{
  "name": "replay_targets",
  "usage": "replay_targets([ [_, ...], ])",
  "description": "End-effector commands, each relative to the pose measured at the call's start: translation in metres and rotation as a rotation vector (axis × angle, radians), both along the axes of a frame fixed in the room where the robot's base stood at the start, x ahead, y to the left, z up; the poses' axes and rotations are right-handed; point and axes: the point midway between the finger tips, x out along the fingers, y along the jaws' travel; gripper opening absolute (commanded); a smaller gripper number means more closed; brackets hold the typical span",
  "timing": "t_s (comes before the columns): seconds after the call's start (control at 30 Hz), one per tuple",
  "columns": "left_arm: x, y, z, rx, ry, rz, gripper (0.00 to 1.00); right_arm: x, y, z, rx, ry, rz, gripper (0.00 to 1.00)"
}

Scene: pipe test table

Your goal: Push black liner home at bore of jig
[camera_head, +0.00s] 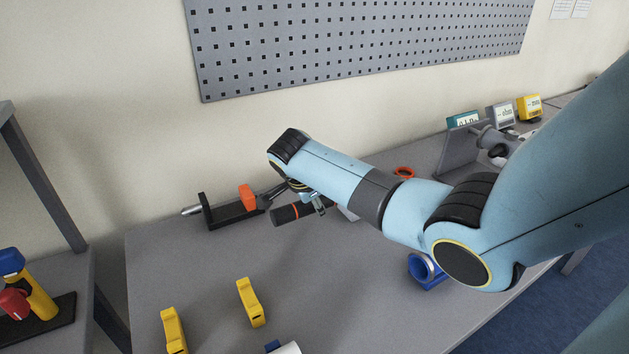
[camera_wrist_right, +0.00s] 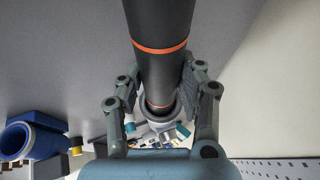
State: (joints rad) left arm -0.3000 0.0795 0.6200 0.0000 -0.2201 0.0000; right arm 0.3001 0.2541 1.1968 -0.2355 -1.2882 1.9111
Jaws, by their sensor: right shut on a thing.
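A black liner (camera_head: 285,214) with an orange band lies across my right gripper (camera_head: 318,203), above or at the table near the back wall. In the right wrist view the liner (camera_wrist_right: 160,25) runs between the two fingers of my right gripper (camera_wrist_right: 160,95), which are shut on it. A blue piece with a round grey-rimmed bore (camera_head: 422,268) stands on the table under my right arm; it also shows in the wrist view (camera_wrist_right: 30,140), apart from the liner. I cannot tell if this is the jig. My left gripper is not in view.
A black rack (camera_head: 235,212) with an orange block stands left of the liner. Yellow blocks (camera_head: 250,302) stand at the front. The table's middle is clear.

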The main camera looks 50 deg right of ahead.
Motion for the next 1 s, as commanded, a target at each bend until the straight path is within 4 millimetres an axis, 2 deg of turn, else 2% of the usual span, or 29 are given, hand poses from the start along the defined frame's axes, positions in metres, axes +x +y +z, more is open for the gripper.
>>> replay_targets([
  [0.43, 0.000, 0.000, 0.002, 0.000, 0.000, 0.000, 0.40, 0.000, -0.001, 0.001, 0.000, -0.001, 0.000, 0.03],
  [1.0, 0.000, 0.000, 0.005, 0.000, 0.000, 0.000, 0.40, -0.003, -0.011, 0.001, -0.004, 0.001, 0.000, 0.03],
])
